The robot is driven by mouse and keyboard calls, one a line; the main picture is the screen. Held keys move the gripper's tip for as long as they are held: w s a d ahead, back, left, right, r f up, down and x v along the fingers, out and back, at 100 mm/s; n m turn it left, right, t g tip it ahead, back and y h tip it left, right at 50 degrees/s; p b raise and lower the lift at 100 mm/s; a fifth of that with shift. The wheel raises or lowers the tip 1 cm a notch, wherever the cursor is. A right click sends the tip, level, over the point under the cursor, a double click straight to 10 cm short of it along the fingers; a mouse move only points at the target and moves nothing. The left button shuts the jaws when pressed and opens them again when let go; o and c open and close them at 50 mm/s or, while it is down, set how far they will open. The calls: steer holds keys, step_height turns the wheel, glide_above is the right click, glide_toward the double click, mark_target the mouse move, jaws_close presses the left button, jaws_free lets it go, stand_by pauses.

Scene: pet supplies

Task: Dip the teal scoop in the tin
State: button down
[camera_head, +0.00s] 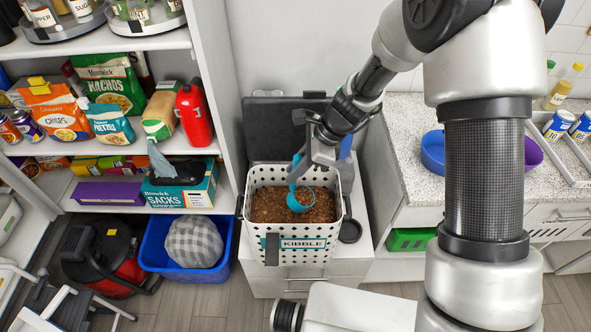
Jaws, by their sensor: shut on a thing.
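The teal scoop (299,199) is in the head view, its cup over or in the brown kibble. My gripper (305,165) is shut on the scoop's handle, above the back part of the bin. The tin is a white perforated bin (292,259) labelled KIBBLE, open at the top and holding brown kibble (268,205). The scoop's cup is inside the bin's rim, tilted. I cannot tell how deep it sits in the kibble. My gripper's fingertips are partly hidden by the gripper body.
The bin stands on a white cabinet, with a dark open panel (265,130) behind it. A shelf unit with packets (110,80) is at left. A speckled counter (405,130) with a blue bowl (433,152) is at right. A blue crate (158,245) stands on the floor at left.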

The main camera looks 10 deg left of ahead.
steer(key=shift+a+r+p, duration=0.1)
steer(key=shift+r+p, duration=1.35)
steer(key=shift+r, duration=0.55)
steer(key=shift+a+r+p, duration=0.15)
steer(key=shift+a+p, duration=0.1)
steer(key=shift+p, duration=0.05)
steer(key=a+r+h, duration=0.2)
steer(key=a+h, duration=0.3)
steer(key=a, duration=0.2)
steer(key=shift+r+h+p, duration=0.15)
steer(key=shift+h+p, duration=0.2)
steer(key=shift+h, duration=0.05)
steer(key=shift+w+a, duration=0.1)
